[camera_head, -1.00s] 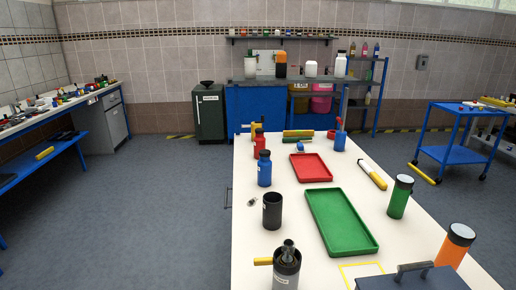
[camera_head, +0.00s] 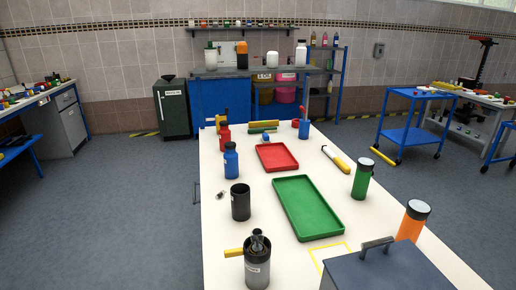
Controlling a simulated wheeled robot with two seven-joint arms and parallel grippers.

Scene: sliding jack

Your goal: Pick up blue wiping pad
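I cannot clearly make out a blue wiping pad. A small blue item (camera_head: 267,138) sits on the long white table (camera_head: 296,160), just behind the red tray (camera_head: 277,157). It is too small to tell what it is. Neither of my grippers shows in the head view.
A green tray (camera_head: 308,208), blue bottle (camera_head: 231,161), black cup (camera_head: 240,202), green cylinder (camera_head: 362,180), orange cylinder (camera_head: 412,222) and grey toolbox (camera_head: 388,268) stand on the table. A blue cart (camera_head: 412,136) is at the right. Floor left of the table is clear.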

